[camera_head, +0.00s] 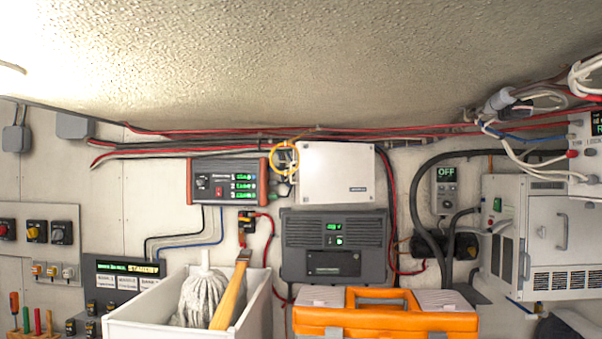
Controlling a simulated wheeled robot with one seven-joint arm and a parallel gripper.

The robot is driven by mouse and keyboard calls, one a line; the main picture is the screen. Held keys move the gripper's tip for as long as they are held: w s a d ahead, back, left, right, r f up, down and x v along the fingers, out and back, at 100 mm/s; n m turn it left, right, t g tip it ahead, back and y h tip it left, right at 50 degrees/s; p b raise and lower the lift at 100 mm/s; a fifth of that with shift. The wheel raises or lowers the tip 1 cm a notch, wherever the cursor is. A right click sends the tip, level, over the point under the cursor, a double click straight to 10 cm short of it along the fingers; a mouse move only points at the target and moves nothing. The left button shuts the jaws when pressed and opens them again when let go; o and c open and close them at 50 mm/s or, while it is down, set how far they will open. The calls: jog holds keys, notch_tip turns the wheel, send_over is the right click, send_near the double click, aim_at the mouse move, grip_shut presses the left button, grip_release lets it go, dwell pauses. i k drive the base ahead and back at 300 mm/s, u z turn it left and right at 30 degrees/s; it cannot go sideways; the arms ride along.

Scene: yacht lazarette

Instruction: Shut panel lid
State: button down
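My gripper is not in view. No part is plainly marked as the panel lid, and I cannot tell which cover it is. A white box (336,173) on the back wall has a flat front cover that looks closed. A pale grey cabinet (545,240) at the right has a front face with a handle (562,232) and a second handle (525,265) near its left edge. I cannot tell whether any part of the cabinet stands open. The cabinet's right side is cut off by the frame.
An orange toolbox (385,320) and a white bin (255,310) holding a mop (197,297) stand low in front. A dark grey unit (334,250) and a display unit (230,181) hang on the wall. Cables (420,205) run beside the cabinet. The floor is out of view.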

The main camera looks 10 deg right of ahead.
aim_at(326, 172)
jog(key=u, duration=0.8)
jog(key=i, duration=1)
jog(key=z, duration=0.55)
jog(key=i, duration=0.65)
jog(key=z, duration=0.65)
